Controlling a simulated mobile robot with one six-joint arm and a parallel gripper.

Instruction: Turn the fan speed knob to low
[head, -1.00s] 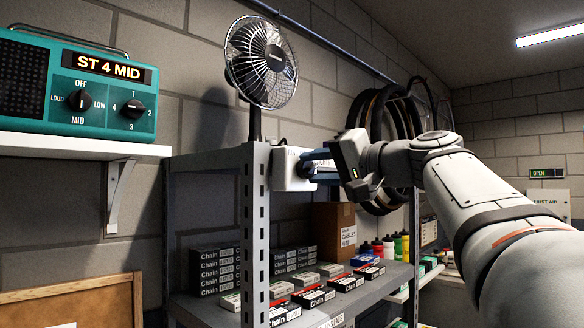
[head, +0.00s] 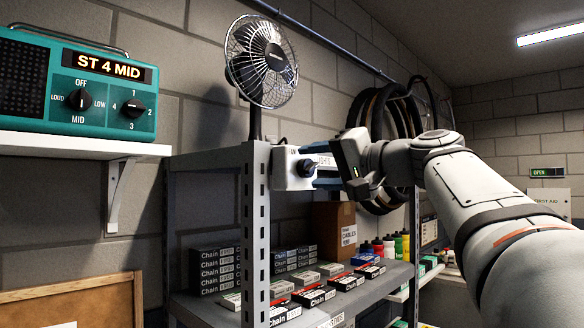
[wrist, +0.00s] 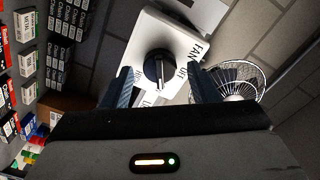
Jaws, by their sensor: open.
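The fan speed knob (head: 307,168) is a black round knob on the white box labelled FAN (head: 287,178), at the top of the grey shelf's side. In the wrist view the knob (wrist: 160,69) has a white pointer mark toward the bottom of the picture. OFF is printed to its right; the other markings are partly hidden. My gripper (head: 322,178) is just right of the knob in the head view. In the wrist view its two open fingers (wrist: 162,84) stand on either side of the knob, apart from it.
The desk fan (head: 262,62) stands above the box. Grey shelving (head: 256,230) holds chain boxes (head: 216,272) and bottles below. A teal radio (head: 70,85) with its own knobs sits on the left wall shelf. Tyres (head: 372,120) hang behind my gripper.

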